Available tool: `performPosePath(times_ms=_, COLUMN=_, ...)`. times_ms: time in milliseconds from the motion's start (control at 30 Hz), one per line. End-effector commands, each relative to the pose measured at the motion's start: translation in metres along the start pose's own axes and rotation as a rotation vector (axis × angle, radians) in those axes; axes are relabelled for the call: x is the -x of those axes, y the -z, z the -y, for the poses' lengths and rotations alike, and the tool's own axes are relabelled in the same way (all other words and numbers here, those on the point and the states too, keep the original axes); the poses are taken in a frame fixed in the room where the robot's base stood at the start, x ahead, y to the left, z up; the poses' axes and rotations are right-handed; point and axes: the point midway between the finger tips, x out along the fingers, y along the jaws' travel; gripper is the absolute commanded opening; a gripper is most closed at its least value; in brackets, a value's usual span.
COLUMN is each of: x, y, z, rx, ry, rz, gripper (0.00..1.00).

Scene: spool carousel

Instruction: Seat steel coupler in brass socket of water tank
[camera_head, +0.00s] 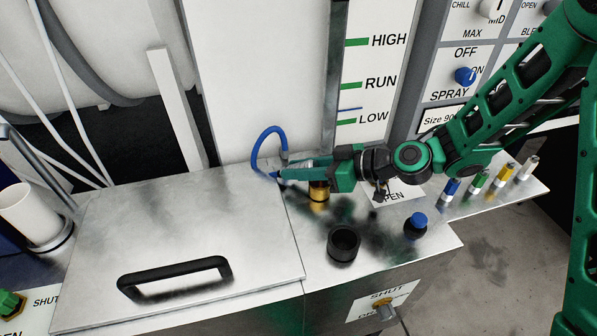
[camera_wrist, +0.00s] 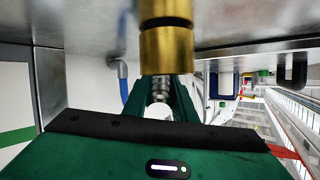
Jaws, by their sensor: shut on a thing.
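My gripper (camera_head: 284,174) is shut on the steel coupler (camera_wrist: 160,88), low over the metal tank top. In the wrist view the ribbed coupler shows between the green fingers. The brass socket (camera_head: 318,192) stands on the tank top, beneath my gripper and partly hidden by it. In the wrist view the socket (camera_wrist: 166,48) looms large in front of the coupler and overlaps its line of sight. In the head view my fingertips reach left past the socket, and the coupler appears apart from it. A blue hose (camera_head: 257,146) loops up beside my fingertips.
A lid with a black handle (camera_head: 175,277) lies to the left. A black cup-like ring (camera_head: 344,243) and a blue-capped black fitting (camera_head: 416,225) stand in front of my gripper. Several coloured-band cylinders (camera_head: 477,183) stand at right. The white level panel (camera_head: 262,75) rises behind.

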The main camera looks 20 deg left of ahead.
Motion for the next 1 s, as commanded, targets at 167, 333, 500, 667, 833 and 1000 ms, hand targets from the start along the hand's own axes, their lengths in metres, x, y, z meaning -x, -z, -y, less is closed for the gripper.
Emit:
performPosePath(times_ms=167, x=0.011, y=0.027, z=0.004, rx=0.006, ry=-0.002, rz=-0.004, gripper=0.00)
performPosePath(times_ms=333, x=0.007, y=0.047, z=0.048, rx=0.006, ry=0.003, rz=-0.002, gripper=0.00)
performPosePath(times_ms=500, x=0.004, y=0.064, z=0.084, rx=0.005, ry=0.001, rz=-0.002, gripper=0.00)
performPosePath(times_ms=667, x=0.002, y=0.075, z=0.108, rx=0.004, ry=0.000, rz=-0.001, gripper=0.00)
performPosePath(times_ms=833, x=0.000, y=0.082, z=0.121, rx=0.001, ry=-0.001, rz=0.000, gripper=0.00)
performPosePath(times_ms=1000, x=0.000, y=0.084, z=0.125, rx=0.000, ry=-0.002, rz=-0.001, gripper=0.00)
